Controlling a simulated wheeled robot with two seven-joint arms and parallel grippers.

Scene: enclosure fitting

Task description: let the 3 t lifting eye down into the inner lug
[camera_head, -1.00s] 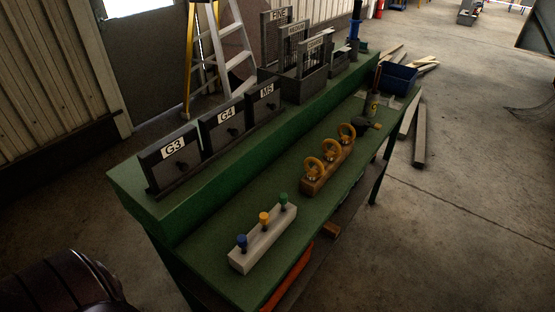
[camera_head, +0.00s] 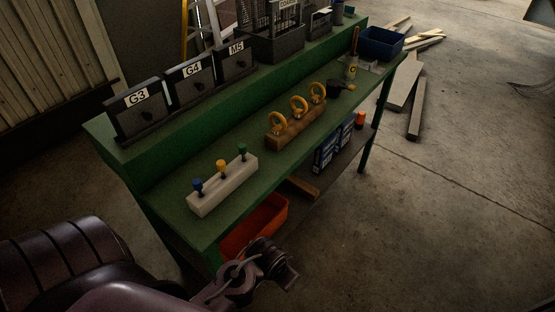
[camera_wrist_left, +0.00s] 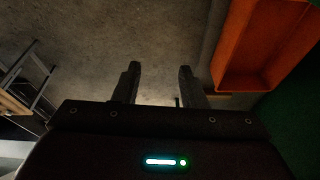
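I cannot read any load marking, so I cannot tell which is the 3 t eye. I cannot make out the inner lug. My left gripper (camera_head: 284,272) is low in front of the bench's near edge, beside an orange bin and well apart from the eyes. In the left wrist view the left gripper (camera_wrist_left: 160,72) has its two fingers apart with nothing between them. My right gripper is not in view.
A pale block (camera_head: 223,187) with blue, yellow and green knobs sits on the green bench (camera_head: 210,228). Boxes marked G3 (camera_head: 134,111), G4 and M5 stand on the raised shelf. The orange bin (camera_head: 256,226) is on the lower shelf. A blue bin (camera_head: 382,43) stands at the far end.

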